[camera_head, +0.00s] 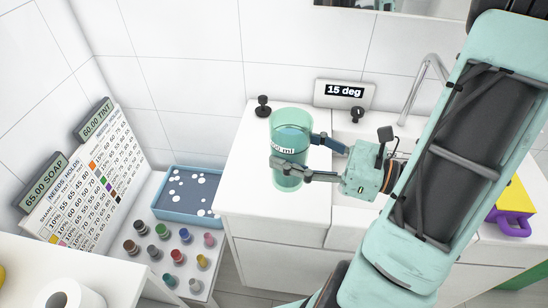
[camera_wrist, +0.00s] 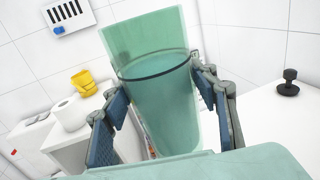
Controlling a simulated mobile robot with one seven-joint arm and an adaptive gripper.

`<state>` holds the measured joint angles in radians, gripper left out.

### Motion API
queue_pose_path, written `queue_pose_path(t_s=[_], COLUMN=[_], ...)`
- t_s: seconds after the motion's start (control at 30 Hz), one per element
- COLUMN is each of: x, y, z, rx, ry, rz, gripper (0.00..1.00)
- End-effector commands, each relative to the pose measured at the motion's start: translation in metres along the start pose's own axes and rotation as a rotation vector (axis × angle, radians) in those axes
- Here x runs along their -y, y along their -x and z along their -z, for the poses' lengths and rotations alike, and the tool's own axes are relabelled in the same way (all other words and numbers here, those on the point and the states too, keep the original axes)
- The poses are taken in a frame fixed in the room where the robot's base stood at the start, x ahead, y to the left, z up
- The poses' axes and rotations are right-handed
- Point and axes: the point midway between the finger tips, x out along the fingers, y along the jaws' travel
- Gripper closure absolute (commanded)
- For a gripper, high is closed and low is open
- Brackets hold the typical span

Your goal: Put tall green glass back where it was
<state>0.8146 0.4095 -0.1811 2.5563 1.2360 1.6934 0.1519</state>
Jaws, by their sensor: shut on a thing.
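The tall green glass (camera_head: 291,127) is a see-through green cylinder with a label reading in ml, partly covered by a finger. It holds what looks like bluish liquid. My gripper (camera_head: 296,155) is shut on the glass from the right, one finger on each side. The glass is upright over the white counter (camera_head: 262,209); I cannot tell whether its base touches the counter. In the wrist view the glass (camera_wrist: 160,95) fills the middle between the two fingers.
Dark knobs (camera_head: 263,105) stand at the counter's back, near a "15 deg" display (camera_head: 344,92) and tap (camera_head: 424,80). A blue tray (camera_head: 190,217) and several small colour pots (camera_head: 162,231) are lower left. A toilet roll (camera_head: 68,296) and purple-yellow object (camera_head: 512,216) flank the scene.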

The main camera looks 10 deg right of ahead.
Motion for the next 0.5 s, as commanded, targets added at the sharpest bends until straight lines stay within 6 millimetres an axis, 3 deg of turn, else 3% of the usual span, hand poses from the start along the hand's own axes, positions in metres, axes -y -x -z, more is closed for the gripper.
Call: queue_pose_path(t_s=[0.13,0.5], x=[0.002,0.063], y=[-0.004,-0.050], z=[0.005,0.042], rx=[0.004,0.005], ry=[0.004,-0.005], rz=[-0.004,-0.005], gripper=[0.82,0.82])
